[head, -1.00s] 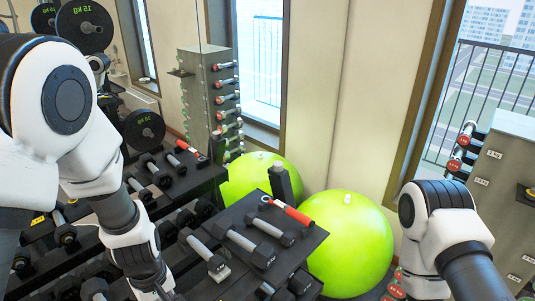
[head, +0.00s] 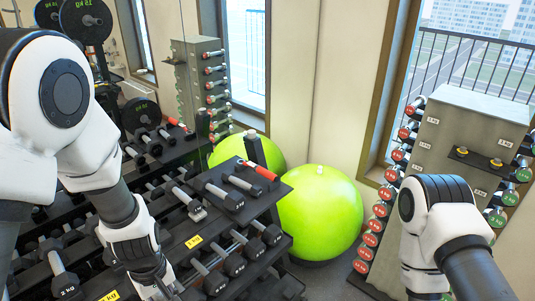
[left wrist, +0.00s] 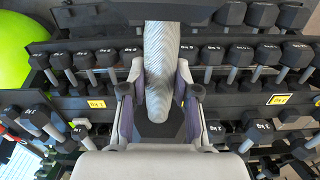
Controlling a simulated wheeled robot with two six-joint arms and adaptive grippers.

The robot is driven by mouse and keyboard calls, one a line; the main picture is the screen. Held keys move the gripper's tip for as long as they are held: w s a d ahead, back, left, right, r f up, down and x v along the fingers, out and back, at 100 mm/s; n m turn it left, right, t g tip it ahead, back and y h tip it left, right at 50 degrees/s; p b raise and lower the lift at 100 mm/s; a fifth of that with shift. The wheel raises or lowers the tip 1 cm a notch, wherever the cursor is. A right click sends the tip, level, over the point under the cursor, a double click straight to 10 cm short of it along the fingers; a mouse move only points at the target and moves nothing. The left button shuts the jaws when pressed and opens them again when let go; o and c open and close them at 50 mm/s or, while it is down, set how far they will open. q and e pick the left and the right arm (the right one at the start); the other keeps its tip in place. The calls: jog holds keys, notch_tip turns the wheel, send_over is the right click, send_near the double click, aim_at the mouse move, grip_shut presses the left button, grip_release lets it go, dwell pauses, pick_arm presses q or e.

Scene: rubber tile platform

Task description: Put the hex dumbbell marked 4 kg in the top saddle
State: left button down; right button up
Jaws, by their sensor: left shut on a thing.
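My left gripper (left wrist: 160,95) is shut on a hex dumbbell with a ridged silver handle (left wrist: 161,60), seen close up in the left wrist view. A dark end (left wrist: 160,128) shows between the fingers; no weight mark on it is readable. In the head view my left arm (head: 135,240) reaches down at the lower left, and its gripper is cut off by the bottom edge. A dark bracket with two yellow pads (head: 480,158), possibly the top saddle, sticks out near the top of the grey tower (head: 478,112) at the right. My right gripper is out of view.
A black tiered rack (head: 258,215) holds several hex dumbbells and a red-handled item (head: 258,169). A green ball (head: 320,212) sits between rack and tower, with a mirror behind. Red-ended dumbbells (head: 380,208) line the tower's left side, green-ended ones (head: 508,197) its right.

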pick_arm(q)
jog(key=f+b, duration=0.1)
jog(key=s+f+b, duration=0.1)
jog(key=d+f+b, duration=0.1)
jog(key=shift+s+f, duration=0.15)
jog(key=shift+s, duration=0.2)
jog(key=w+d+f+m+b, duration=0.1)
jog(key=w+f+m+b, duration=0.7)
jog(key=f+b, duration=0.3)
notch_tip(320, 180, down, 2)
jog(key=shift+w+d+f+m, duration=0.2)
jog(key=shift+w+d+m, duration=0.15)
jog(key=shift+w, duration=0.2)
